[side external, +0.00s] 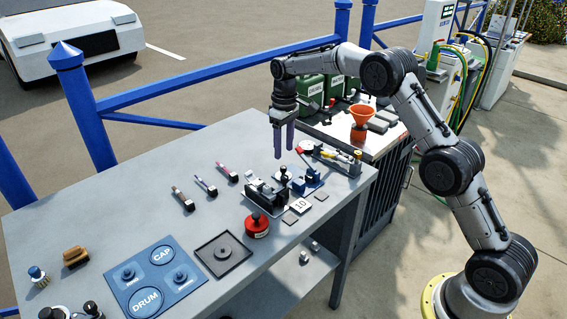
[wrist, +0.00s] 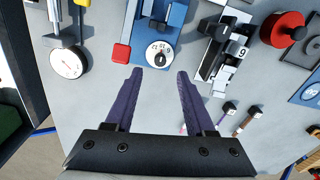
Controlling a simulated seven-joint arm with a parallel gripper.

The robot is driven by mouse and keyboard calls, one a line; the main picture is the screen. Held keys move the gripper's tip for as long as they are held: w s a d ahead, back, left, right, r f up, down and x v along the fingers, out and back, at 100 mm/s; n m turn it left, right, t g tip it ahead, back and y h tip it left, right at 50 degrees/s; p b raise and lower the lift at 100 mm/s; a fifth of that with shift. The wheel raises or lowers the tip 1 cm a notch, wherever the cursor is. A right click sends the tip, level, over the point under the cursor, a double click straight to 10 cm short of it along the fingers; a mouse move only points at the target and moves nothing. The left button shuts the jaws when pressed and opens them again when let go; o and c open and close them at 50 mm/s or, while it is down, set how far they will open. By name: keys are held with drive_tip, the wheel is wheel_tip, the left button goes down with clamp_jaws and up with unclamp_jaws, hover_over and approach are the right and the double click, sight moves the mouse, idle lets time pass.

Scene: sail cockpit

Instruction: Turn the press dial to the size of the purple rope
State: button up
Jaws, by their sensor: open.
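The press (side external: 302,181) is a blue-based device near the right end of the grey bench; it also shows in the wrist view (wrist: 172,22). Its white round dial (wrist: 158,54) has small numbers and a dark centre; the setting is too small to read. Several short rope pieces lie on the bench, among them one with a purple shaft (side external: 205,186); dark rope ends (wrist: 222,112) show at lower right in the wrist view. My gripper (side external: 284,155) is open and empty, above the bench near the press. In the wrist view, its purple fingers (wrist: 160,74) stand apart just below the dial, not visibly touching it.
A black clamp-like device (wrist: 228,48) showing a 9 stands beside the press. A red round knob (side external: 257,225) and a white card marked 10 (side external: 300,205) are nearby. A round gauge (wrist: 67,63) lies on the press's other side. An orange funnel (side external: 361,118) stands behind.

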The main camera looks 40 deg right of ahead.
sight(284, 167)
wheel_tip(284, 167, down, 6)
idle(0.5)
clamp_jaws()
